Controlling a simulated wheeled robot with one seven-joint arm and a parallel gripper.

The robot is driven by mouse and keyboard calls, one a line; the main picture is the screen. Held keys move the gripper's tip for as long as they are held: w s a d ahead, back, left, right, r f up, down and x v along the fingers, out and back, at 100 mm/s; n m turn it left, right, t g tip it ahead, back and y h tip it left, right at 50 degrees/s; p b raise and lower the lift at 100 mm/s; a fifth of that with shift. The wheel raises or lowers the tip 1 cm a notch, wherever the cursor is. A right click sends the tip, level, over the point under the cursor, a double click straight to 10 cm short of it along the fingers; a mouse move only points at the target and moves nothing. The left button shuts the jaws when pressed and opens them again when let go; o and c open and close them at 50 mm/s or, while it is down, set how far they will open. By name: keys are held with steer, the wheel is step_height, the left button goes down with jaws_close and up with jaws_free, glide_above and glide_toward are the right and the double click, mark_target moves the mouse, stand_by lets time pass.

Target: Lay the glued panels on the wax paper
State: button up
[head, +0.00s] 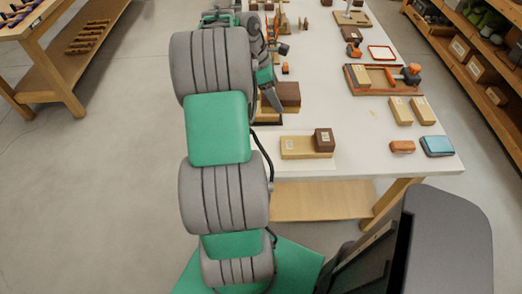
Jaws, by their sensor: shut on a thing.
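My gripper (271,100) is at the left edge of the white bench, partly hidden by my arm. It is shut at the left side of a dark brown block (289,93), which seems to be what it holds; the contact is not clear. A pale wood panel (297,149) lies flat near the bench's front left, with a small brown block (324,140) on its right end. These may be panels of the task, but I cannot tell which are glued. I cannot clearly make out the wax paper against the white top.
On the bench (350,130), a wooden tray (381,91) holds an orange-tipped tool (409,75). Pale blocks (401,110), an orange block (402,147) and a blue box (437,146) lie to the right. The front middle is clear. Shelves (475,60) stand at right.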

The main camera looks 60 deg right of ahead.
mark_target(288, 91)
steer(key=s, duration=0.1)
steer(key=s+d, duration=0.1)
steer(key=s, duration=0.1)
steer(key=shift+s+d+r, duration=0.2)
steer(key=shift+s+r, duration=0.1)
steer(key=shift+r, duration=0.1)
steer(key=w+a+f, duration=0.1)
steer(key=a+f, duration=0.3)
steer(key=w+a+f+b, duration=0.1)
steer(key=w+a+f, duration=0.1)
steer(key=a+f, duration=0.2)
steer(key=w+a+f+b, duration=0.1)
steer(key=w+a+f, duration=0.1)
steer(key=a+f, duration=0.2)
steer(key=shift+a+f, duration=0.1)
steer(key=shift+a, duration=0.45)
steer(key=shift+w+f, duration=0.1)
steer(key=shift+f, duration=0.25)
steer(key=shift+f, duration=0.1)
steer(key=o, duration=1.5)
